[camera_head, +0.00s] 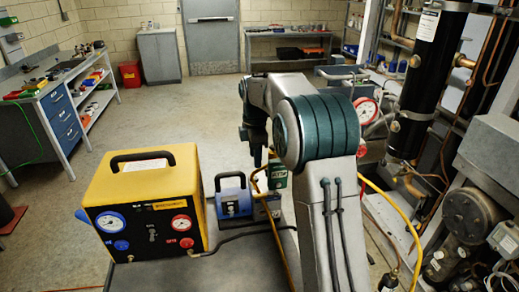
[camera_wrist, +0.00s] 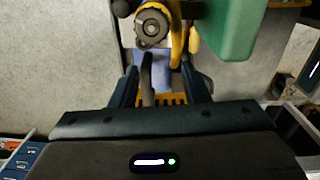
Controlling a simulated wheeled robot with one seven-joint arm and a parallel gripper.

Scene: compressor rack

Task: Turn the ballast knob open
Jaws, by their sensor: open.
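A round dark grey, ridged knob (camera_wrist: 152,25) shows at the top of the wrist view, beyond my fingertips; I cannot tell for sure that it is the ballast knob. My gripper (camera_wrist: 160,76) is open, its two dark fingers apart. A dark upright bar (camera_wrist: 147,80) shows between the fingers, with a blue-grey surface behind it; I see no clear contact. In the head view a blue pump (camera_head: 234,203) with a dark handle stands right of the yellow machine. My arm partly covers the space beside it, and no knob can be made out there.
The yellow machine (camera_head: 147,190) with gauges stands left of the pump. A yellow hose (camera_head: 273,225) runs right beside the pump, and a green container (camera_wrist: 228,28) is close at the right in the wrist view. The compressor rack's pipes and black cylinder (camera_head: 432,65) crowd the right side.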

